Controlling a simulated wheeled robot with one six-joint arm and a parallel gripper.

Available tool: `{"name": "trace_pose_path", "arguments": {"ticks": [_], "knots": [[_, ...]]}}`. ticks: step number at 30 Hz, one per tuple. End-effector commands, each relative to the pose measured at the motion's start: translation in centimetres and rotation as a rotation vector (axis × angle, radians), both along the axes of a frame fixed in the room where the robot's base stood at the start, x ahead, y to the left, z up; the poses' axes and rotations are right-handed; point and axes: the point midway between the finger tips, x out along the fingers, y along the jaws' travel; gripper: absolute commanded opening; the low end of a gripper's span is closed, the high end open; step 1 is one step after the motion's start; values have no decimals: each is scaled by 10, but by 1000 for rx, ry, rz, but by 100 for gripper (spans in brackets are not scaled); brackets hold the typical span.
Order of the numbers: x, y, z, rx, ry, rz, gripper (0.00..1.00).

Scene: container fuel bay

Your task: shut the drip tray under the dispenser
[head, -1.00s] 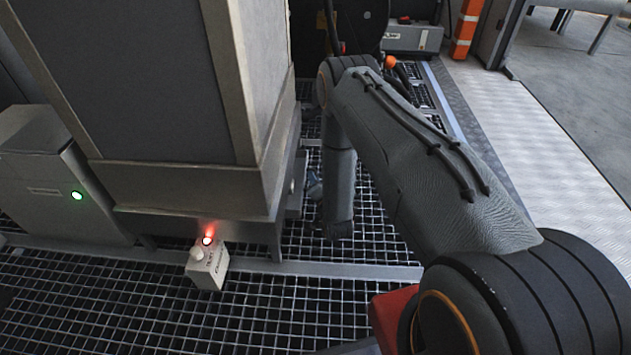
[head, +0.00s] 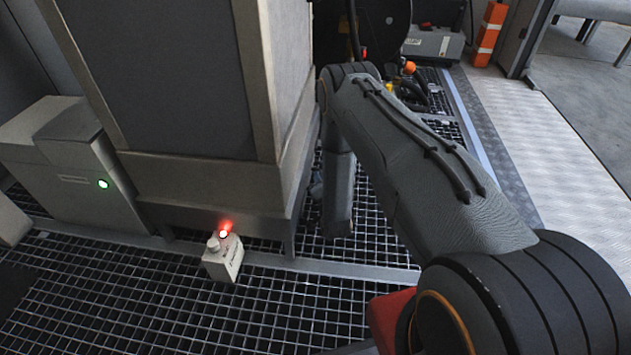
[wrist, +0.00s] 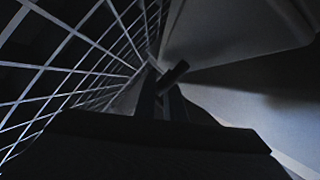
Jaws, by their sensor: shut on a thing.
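The dispenser cabinet (head: 165,95) stands tall and grey at the left of centre in the head view, on the floor grating. The drip tray cannot be made out clearly in the head view; my arm and the cabinet's edge cover that side. In the dark wrist view, my gripper (wrist: 165,100) is shut on a short dark bar (wrist: 176,73), which looks like the tray's handle. A pale grey surface (wrist: 245,110) lies right of the fingers, possibly the tray or cabinet side; I cannot tell which. How far the tray stands out is not visible.
A white container (head: 223,260) with a red glow at its top stands on the grating by the cabinet's foot. A grey box with a green light (head: 75,170) is at the left. Open grating (head: 180,310) lies in front. An orange-and-white post (head: 489,35) stands at the back right.

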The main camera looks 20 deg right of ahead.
Motion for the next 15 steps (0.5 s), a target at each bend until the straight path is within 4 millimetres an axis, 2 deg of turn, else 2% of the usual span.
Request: {"name": "trace_pose_path", "arguments": {"ticks": [5,6,7,15], "knots": [[3,6,2,2,-5,12,0],[3,7,2,3,-5,13,11],[3,7,2,3,-5,14,16],[0,6,3,2,-4,13,17]]}}
